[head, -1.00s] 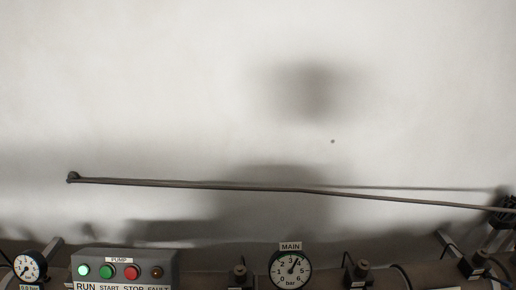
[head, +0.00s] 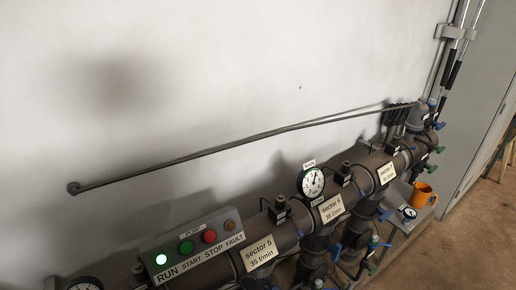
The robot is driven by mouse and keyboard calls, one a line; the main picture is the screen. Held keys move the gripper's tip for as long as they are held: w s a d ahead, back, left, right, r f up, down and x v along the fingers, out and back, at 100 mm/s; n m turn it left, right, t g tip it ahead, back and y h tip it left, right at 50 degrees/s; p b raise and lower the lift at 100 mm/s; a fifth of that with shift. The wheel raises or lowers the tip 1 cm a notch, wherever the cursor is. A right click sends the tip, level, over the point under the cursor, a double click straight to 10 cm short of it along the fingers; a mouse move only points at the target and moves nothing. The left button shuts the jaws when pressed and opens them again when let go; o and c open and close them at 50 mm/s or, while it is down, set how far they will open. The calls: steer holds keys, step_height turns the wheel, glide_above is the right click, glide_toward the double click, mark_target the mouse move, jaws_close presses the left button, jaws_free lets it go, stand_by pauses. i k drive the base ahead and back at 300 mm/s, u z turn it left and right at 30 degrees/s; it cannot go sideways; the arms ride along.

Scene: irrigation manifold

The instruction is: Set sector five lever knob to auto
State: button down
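The sector 5 label (head: 260,254), reading 35 l/min, sits on the dark manifold pipe at the bottom centre of the head view. A dark valve head (head: 277,211) stands on the pipe just above that label. The sector five lever knob cannot be made out; the parts below the label are cut off by the bottom edge. My gripper is not in view.
A pump box (head: 197,244) with a lit green RUN lamp is left of the label. The MAIN gauge (head: 312,182) and sector 6 label (head: 332,208) are to the right. An orange mug (head: 423,196) stands on a ledge. Open floor (head: 470,235) lies far right.

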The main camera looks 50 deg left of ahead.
mark_target(291, 215)
steer(key=k, duration=1.05)
steer(key=u, duration=0.9)
steer(key=i, duration=0.5)
steer(key=z, duration=0.05)
